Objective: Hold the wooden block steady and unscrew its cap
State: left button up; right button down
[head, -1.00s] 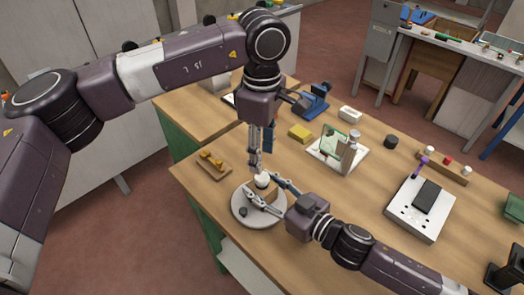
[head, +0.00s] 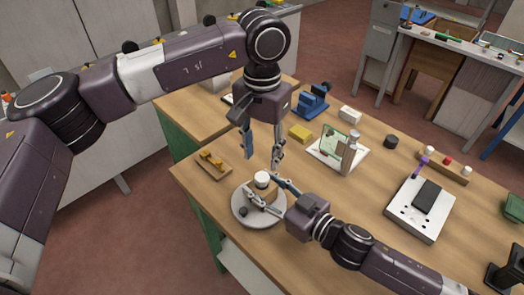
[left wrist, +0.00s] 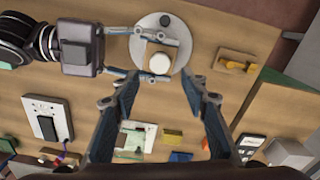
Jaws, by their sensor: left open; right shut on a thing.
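The wooden block (head: 268,193) sits on a round grey disc (head: 240,208) near the table's front left. Its white cap (head: 262,179) is on top of it; in the left wrist view the cap (left wrist: 159,63) shows round on the block (left wrist: 151,49). My right gripper (head: 261,195) is shut on the block, with a finger on either side of it. My left gripper (head: 262,158) is open and empty above the block, its fingers pointing down and spread wide. In the left wrist view its fingers (left wrist: 160,85) stand apart, with the cap beyond the tips.
A wooden holder with orange-brown pieces (head: 213,164) lies left of the disc. A yellow block (head: 300,133), a stand with a glass plate (head: 333,143) and a white device (head: 419,209) are farther right. A small dark knob (head: 243,212) is on the disc.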

aim_at(262, 176)
pick_arm(q)
jog(key=m, duration=0.2)
jog(key=shift+m, duration=0.3)
jog(key=shift+f, duration=4)
